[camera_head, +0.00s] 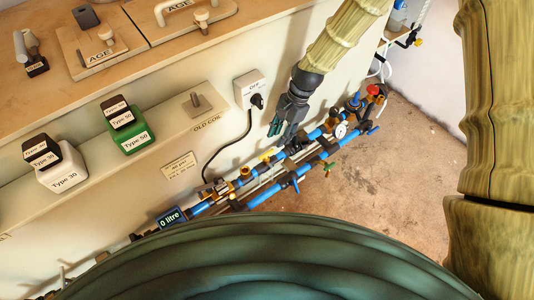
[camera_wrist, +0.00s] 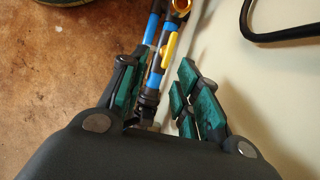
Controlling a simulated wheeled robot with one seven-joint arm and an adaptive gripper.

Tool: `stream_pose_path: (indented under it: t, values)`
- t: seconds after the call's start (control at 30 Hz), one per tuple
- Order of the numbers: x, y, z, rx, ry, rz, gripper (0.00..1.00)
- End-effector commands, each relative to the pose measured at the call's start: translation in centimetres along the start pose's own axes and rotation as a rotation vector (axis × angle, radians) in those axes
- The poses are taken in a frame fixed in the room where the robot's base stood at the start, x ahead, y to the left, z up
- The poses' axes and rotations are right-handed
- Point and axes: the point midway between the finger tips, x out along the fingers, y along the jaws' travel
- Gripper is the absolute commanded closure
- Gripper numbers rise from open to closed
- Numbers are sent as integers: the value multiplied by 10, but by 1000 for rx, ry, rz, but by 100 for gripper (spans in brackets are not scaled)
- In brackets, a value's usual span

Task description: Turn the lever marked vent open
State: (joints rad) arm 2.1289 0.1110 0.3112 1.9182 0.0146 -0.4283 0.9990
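Blue pipework (camera_head: 310,137) with several small levers and valves runs along the wall near the floor. A yellow lever (camera_head: 267,157) sits on the pipe left of my gripper (camera_head: 280,128). The wrist view shows a yellow lever (camera_wrist: 168,48) on a blue pipe, beyond and between the green finger pads. My gripper (camera_wrist: 155,85) is open and empty, pointing down at the pipes, with no clear contact. Other handles are a blue one (camera_head: 293,182), a green one (camera_head: 327,168) and a red knob (camera_head: 373,90). I cannot read a vent label on any of them.
A round gauge (camera_head: 340,130) stands among the pipes and a display reading 0 litre (camera_head: 170,217) is at their left end. A black cable (camera_head: 232,148) hangs from a wall socket (camera_head: 249,88). A shelf (camera_head: 100,160) holds labelled containers. Brown floor (camera_head: 400,165) is clear at right.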

Motion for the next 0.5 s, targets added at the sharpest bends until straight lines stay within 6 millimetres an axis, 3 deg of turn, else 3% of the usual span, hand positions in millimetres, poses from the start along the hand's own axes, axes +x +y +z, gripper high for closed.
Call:
stream_pose_path:
  t: [0.1, 0.2, 0.5]
  values:
    - [-12, -13, 3, 31, -13, 3, 68]
    - [-11, -16, 5, 39, -18, 6, 68]
    - [30, -15, 6, 39, -19, 9, 68]
